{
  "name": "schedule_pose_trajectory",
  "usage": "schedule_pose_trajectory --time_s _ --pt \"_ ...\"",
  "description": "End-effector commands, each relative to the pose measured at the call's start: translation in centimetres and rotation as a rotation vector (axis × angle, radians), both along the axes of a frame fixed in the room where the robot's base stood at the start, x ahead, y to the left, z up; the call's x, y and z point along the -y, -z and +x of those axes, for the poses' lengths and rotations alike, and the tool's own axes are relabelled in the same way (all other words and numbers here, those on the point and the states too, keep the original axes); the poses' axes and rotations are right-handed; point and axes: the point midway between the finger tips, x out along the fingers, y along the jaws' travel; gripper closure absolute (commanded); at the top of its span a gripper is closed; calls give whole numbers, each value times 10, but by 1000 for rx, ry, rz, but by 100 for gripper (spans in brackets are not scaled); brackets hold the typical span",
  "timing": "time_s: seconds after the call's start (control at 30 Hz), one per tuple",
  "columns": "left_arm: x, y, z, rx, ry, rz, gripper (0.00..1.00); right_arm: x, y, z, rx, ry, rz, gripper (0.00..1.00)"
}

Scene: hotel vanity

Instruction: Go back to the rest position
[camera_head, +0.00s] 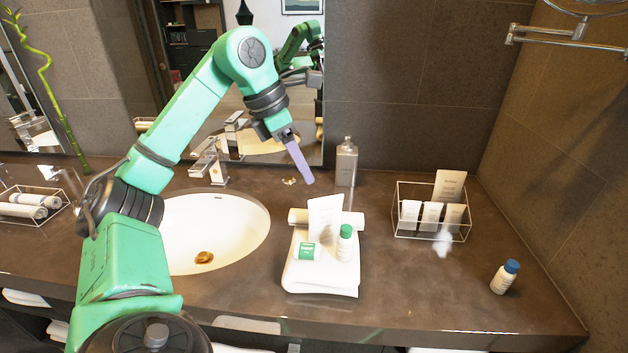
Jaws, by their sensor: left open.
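My left arm comes in from the left and arches over the sink. Its left gripper (300,162) hangs above the back of the counter, between the faucet and the soap dispenser. It is open, with nothing seen between its fingers, and it is apart from the things below. Its lilac finger points down and to the right. My right gripper is not in view.
A sink (225,228) and faucet (208,160) lie below the arm. Right of them are a soap dispenser (347,163), folded towels (320,280) with toiletries, a wire basket (401,225) of tubes and a blue-capped bottle (504,279).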

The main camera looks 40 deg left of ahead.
Motion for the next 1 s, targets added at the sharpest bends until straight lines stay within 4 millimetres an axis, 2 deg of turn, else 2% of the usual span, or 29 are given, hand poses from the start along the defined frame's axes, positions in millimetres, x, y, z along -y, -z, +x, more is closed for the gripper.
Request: schedule_pose_trajectory --time_s 0.03,0.1,0.67,0.77,1.0 --pt "-1 -9 -2 2 0 -1 52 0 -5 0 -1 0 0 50" --pt "-2 -12 -4 0 -1 0 52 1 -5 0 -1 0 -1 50" --pt "-2 -12 -4 0 0 0 52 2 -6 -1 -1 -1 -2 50" --pt "-2 -28 -4 0 0 0 52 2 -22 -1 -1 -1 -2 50" --pt "-2 -81 -4 0 0 0 52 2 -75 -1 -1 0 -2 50"
